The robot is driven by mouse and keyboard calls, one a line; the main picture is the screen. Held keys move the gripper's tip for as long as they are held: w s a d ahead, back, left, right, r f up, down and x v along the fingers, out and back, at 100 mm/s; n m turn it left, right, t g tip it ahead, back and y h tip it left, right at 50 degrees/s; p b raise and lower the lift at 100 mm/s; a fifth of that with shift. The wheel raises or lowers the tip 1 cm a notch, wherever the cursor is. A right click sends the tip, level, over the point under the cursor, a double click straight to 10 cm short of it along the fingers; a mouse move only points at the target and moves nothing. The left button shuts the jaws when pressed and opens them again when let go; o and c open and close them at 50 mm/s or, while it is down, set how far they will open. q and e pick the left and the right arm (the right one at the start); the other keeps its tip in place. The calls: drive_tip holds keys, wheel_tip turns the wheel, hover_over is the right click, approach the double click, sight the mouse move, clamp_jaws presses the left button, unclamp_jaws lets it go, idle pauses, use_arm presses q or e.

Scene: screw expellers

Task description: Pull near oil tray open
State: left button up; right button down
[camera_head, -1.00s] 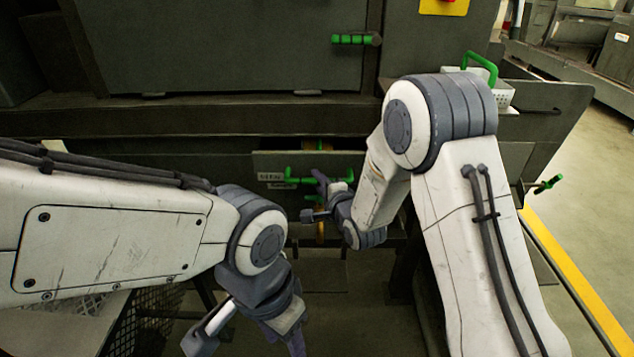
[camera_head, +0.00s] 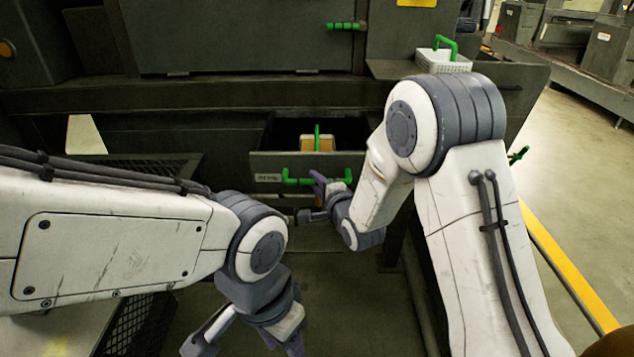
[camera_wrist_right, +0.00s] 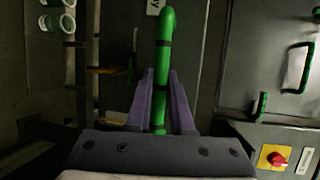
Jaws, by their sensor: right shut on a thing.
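The near oil tray (camera_head: 264,166) is a dark grey drawer with a small white label, standing partly out of the machine front. Its green bar handle (camera_head: 298,181) runs across the front face. My right gripper (camera_head: 322,188) is shut on this handle. The right wrist view shows the green handle (camera_wrist_right: 165,55) between the two purple fingers of my right gripper (camera_wrist_right: 164,95). My left gripper (camera_head: 250,340) hangs open and empty at the lower left, well apart from the tray.
A yellowish piece with an upright green grip (camera_head: 317,135) shows inside the tray. A white perforated basket with a green handle (camera_head: 445,58) stands on a ledge at the upper right. A green latch (camera_head: 346,26) is on the panel above. Open floor (camera_head: 585,190) lies to the right.

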drive_tip(key=shift+d, duration=0.1)
drive_tip(key=c, duration=0.8)
unclamp_jaws()
drive_tip(key=v, duration=1)
drive_tip(key=shift+s, duration=0.25)
drive_tip(key=s+a+f+n+g+h, duration=0.2)
drive_tip(key=s+a+n+g, duration=0.1)
drive_tip(key=s+n+g, duration=0.7)
drive_tip(key=s+d+r+n+g+h, duration=0.1)
drive_tip(key=s+d+n+g+h, duration=0.1)
drive_tip(key=s+n, duration=0.6)
drive_tip(key=s+d+r+n+g+h, duration=0.1)
drive_tip(key=s+d+n+g, duration=0.15)
drive_tip(key=s, duration=0.85)
drive_tip(key=shift+n, duration=0.55)
drive_tip(key=r+p, duration=1.5)
drive_tip(key=s+r+p, duration=0.1)
drive_tip(key=r+p, duration=0.7)
drive_tip(key=shift+s+a, duration=0.15)
